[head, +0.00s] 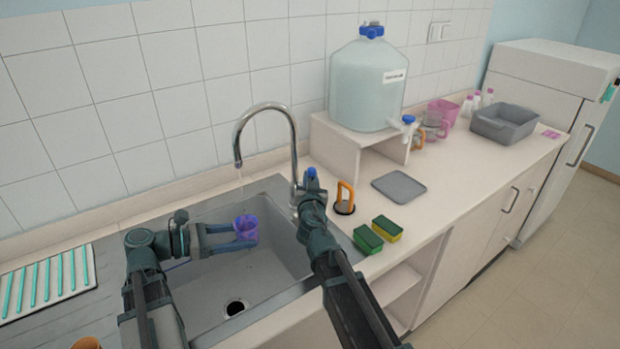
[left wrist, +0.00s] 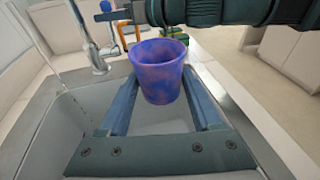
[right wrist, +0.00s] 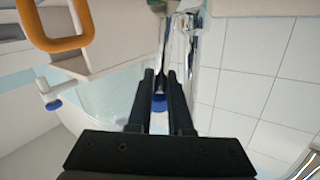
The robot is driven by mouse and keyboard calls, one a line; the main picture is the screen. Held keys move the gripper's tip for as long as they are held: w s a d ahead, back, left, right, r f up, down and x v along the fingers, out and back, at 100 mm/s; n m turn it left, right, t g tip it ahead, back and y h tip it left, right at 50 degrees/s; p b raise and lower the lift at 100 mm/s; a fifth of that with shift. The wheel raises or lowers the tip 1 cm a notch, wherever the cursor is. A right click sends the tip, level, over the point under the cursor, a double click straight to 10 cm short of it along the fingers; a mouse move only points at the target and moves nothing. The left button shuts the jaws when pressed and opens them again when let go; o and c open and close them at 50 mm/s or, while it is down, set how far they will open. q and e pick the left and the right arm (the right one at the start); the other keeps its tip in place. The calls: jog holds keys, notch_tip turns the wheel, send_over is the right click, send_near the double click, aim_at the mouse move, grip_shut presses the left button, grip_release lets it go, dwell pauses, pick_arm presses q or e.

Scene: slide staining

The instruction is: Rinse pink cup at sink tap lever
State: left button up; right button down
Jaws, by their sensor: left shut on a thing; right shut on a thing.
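The cup (head: 246,228), purple with pinkish patches, is upright in my left gripper (head: 240,233), over the sink basin. The left wrist view shows the cup (left wrist: 160,72) between the two fingers (left wrist: 160,95). The chrome tap (head: 268,107) arches over the basin, its spout above the cup area. A thin stream of water (left wrist: 37,55) falls left of the cup in the left wrist view, apart from it. My right gripper (right wrist: 160,80) is shut at the tap's blue-tipped lever (right wrist: 160,102), which also shows in the head view (head: 311,172); the arm hides the lever's lower part.
The sink (head: 285,262) has a dark drain. Two green-yellow sponges (head: 368,240) and an orange-handled item (head: 345,198) lie right of it. A grey mat (head: 399,187), a large water jug (head: 368,85) on a stand and a grey tub (head: 503,124) stand farther right. A striped rack (head: 45,284) is left.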

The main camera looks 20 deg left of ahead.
jog(key=c, duration=0.8)
grip_release()
jog(key=shift+r, duration=0.1)
jog(key=shift+c, duration=0.2)
jog(key=v, duration=1.2)
jog(key=shift+p, duration=0.4)
